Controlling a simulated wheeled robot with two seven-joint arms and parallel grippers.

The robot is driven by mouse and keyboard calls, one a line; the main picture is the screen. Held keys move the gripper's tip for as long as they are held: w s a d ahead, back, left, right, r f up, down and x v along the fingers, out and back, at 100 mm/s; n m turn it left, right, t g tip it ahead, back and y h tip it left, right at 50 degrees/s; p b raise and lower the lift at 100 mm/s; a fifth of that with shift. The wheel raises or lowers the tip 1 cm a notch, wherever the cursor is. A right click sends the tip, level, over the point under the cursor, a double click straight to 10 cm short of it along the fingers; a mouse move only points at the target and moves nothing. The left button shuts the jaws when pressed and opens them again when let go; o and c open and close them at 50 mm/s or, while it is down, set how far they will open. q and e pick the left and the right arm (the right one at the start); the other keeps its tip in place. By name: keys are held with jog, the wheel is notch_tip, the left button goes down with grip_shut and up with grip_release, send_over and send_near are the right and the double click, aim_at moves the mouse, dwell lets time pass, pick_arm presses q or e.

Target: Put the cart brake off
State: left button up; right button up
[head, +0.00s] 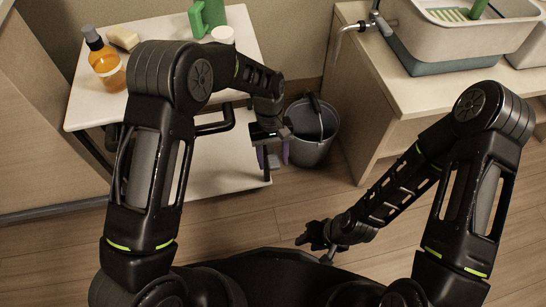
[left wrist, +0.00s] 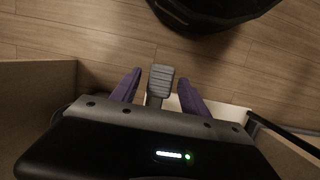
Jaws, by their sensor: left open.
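The cart (head: 92,112) is white with two shelves and stands at the upper left of the head view. In the left wrist view a grey ribbed pedal (left wrist: 161,82), which looks like the brake pedal, sits on a short stem over the floor. My left gripper (head: 272,157) is low at the cart's right end. In the left wrist view its two purple fingers (left wrist: 160,76) are apart, one on each side of the pedal, with gaps. The pedal is hidden in the head view. My right gripper (head: 317,240) is away from the cart, low in the picture; its finger opening is unclear.
A dark bucket (head: 314,130) stands on the floor right of the cart, close to my left gripper. An orange pump bottle (head: 106,66) and a green item (head: 207,15) are on the cart top. A wooden counter (head: 365,85) with a basin (head: 465,38) is at right.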

aim_at(273, 158)
pick_arm(q)
jog(key=v, duration=0.3)
jog(key=s+p+v, duration=0.1)
jog(key=v, duration=0.2)
jog(key=s+p+v, duration=0.1)
jog(key=v, duration=0.2)
jog(key=shift+d+r, duration=0.35)
jog(key=shift+r, duration=0.3)
jog(key=shift+c, duration=0.2)
